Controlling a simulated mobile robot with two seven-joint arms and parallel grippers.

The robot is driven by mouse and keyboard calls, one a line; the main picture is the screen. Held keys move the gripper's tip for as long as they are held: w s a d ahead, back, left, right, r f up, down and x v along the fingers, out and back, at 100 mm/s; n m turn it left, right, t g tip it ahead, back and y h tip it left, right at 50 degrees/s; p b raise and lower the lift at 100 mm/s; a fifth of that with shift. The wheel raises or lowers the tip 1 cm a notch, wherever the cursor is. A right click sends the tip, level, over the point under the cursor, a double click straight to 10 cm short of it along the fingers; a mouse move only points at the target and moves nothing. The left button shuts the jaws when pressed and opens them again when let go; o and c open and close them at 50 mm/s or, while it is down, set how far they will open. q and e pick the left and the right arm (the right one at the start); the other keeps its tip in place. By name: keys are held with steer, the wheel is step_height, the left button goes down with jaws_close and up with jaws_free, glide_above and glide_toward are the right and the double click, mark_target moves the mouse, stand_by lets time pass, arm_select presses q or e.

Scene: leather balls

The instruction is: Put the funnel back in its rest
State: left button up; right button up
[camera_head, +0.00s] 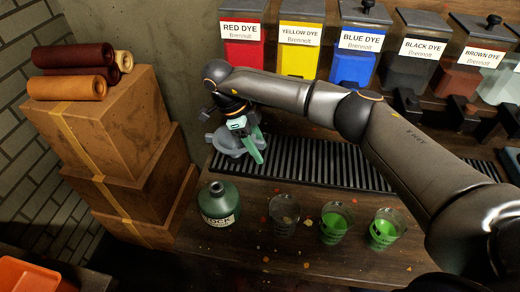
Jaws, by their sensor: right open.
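A grey funnel-like piece (222,142) sits at the left end of the black slatted drip tray, partly hidden by my right gripper. I cannot tell the funnel apart from its rest there. My right gripper (252,147), with teal fingers, is open and right at this grey piece, over its right side. Whether the fingers touch it is not clear. My right arm reaches in from the right across the counter. My left gripper is not in view.
A green stock bottle (218,203) and three glasses, one greyish (284,214) and two green (335,222) (385,229), stand in front of the drip tray (320,160). Dye dispensers (298,38) line the back. Stacked boxes (110,125) with leather rolls (68,88) stand left.

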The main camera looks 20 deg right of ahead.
steer(key=v, duration=1.1)
steer(key=shift+r, duration=0.2)
steer(key=shift+s+f, duration=0.1)
